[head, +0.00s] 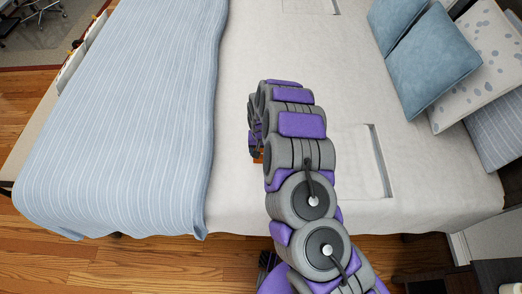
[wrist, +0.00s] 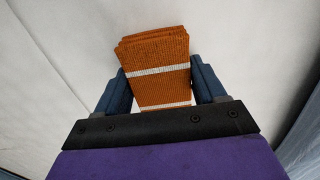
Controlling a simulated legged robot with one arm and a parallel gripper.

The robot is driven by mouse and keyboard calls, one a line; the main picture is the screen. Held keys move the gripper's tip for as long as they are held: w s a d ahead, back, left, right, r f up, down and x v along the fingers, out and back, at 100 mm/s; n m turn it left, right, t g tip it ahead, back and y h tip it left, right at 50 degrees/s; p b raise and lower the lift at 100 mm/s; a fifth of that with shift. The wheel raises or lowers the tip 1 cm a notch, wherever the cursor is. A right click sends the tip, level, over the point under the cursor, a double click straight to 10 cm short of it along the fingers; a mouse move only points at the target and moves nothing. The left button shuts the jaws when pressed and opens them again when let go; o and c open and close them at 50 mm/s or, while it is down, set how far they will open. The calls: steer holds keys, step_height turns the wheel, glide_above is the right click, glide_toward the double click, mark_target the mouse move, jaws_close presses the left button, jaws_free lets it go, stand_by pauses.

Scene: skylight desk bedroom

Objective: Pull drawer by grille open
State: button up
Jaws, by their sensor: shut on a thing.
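My gripper (wrist: 162,78) is shut on a folded orange cloth (wrist: 155,50) with white stripes, its blue fingers on either side of it. The cloth is held over a plain off-white surface in the wrist view. In the head view my arm reaches out over the bed, and only a small bit of orange (head: 258,157) shows beside it. My fingers are hidden there by the arm. No drawer or grille can be made out in either view.
The bed (head: 240,195) fills most of the head view, with a blue striped blanket (head: 125,110) on the left and blue pillows (head: 432,62) at upper right. Dark furniture (head: 497,238) stands at lower right. Bare wood floor (head: 150,265) shows in front.

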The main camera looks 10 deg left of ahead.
mark_target(261, 150)
steer(key=o, duration=0.9)
steer(key=shift+o, duration=0.2)
step_height(261, 150, up, 12)
steer(key=p, duration=0.2)
steer(key=shift+p, duration=0.35)
